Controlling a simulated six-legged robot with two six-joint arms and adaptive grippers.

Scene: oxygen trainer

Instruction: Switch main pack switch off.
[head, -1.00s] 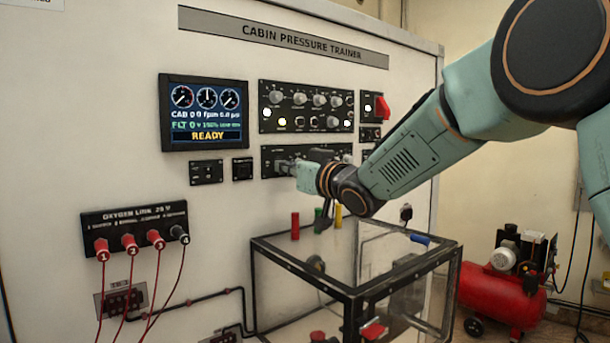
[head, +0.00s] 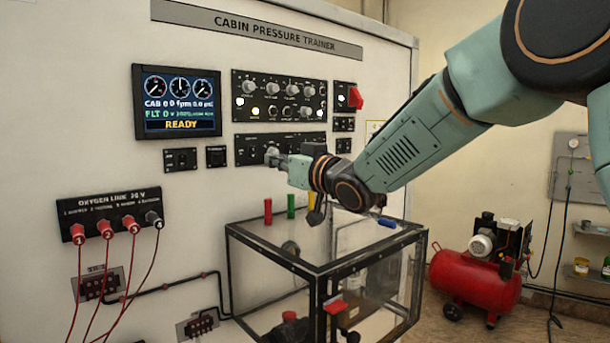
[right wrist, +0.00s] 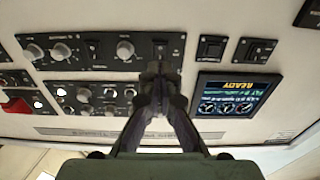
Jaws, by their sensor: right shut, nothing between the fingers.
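My right gripper (head: 268,157) is shut and empty, in front of the left part of the lower black control panel (head: 300,139) on the trainer wall. In the right wrist view, which is upside down, the shut fingertips (right wrist: 158,70) are at the panel's edge, close to a small switch (right wrist: 162,46) at that end. I cannot tell whether they touch. A second switch (right wrist: 95,48) sits between two round knobs. The labels are too small to read, so I cannot tell which is the main pack switch. My left gripper is not in view.
The screen (head: 178,102) reads READY. An upper knob panel (head: 279,96) and a red switch (head: 355,98) are above and right. A clear black-framed box (head: 325,265) stands below my arm. A red compressor (head: 475,280) is at the right.

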